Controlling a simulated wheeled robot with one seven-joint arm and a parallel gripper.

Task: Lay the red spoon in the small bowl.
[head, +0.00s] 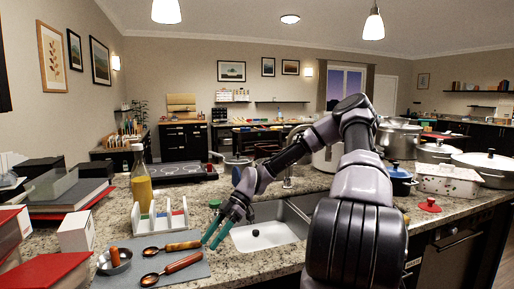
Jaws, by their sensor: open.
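Two spoons with dark bowls lie side by side on a grey mat (195,272) at the front left. The nearer spoon has a red-brown handle (183,262) and looks like the red spoon; the farther spoon (182,245) has a lighter, orange-brown handle. A small metal bowl (124,266) is at the left of the mat, with an orange-brown object (114,255) showing in it. My gripper (209,243) has teal fingers, slightly apart and empty. Its tips appear to the right of the handle ends, near the sink's left edge. Their height above the counter is hard to tell.
A white divided rack (160,222) and an oil bottle (142,185) stand behind the spoons. A white box (76,230) and stacked books (68,200) crowd the left. The sink (265,232) opens at right; pots (437,152) and a red lid (430,205) lie beyond.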

